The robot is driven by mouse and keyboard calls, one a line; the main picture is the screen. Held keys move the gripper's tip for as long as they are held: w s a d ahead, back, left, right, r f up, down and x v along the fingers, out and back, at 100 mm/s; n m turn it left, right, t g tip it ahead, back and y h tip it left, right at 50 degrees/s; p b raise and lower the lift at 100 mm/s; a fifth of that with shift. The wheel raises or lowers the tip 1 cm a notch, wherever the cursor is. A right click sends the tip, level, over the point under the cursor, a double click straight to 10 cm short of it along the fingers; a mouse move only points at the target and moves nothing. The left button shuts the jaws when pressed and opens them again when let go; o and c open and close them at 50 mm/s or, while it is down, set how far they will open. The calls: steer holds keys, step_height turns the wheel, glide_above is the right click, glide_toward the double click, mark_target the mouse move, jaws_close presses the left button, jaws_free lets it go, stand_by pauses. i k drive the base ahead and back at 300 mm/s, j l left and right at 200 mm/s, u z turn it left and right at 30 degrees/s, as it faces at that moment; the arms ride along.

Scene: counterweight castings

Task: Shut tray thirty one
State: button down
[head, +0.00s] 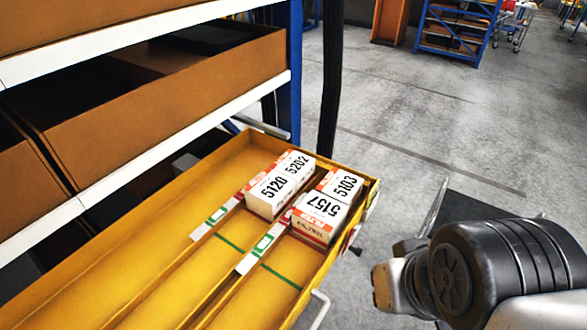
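A long yellow tray (160,225) is pulled out from the rack, below its orange bins. No number can be read on it, so I cannot tell if it is tray thirty one. Its far right part holds white and orange boxes marked 5120 and 5202 (280,185), 5103 (341,185) and 5157 (321,215). A pale handle (319,309) shows at the tray's outer side near the bottom edge. Dark and metallic parts of my arm are at the lower right, apart from the tray. My gripper's fingers are not visible.
Orange bins (175,95) sit on the rack's white-edged shelves at left, beside a blue upright (291,70). A black post (330,80) stands behind the tray. Grey floor (420,130) is open beyond it. A blue rack (455,35) stands far back.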

mark_target(192, 256)
steer(key=k+j+u, duration=0.25)
steer(key=j+u, duration=0.2)
steer(key=k+j+u, duration=0.25)
steer(key=j, duration=0.2)
steer(key=i, duration=0.1)
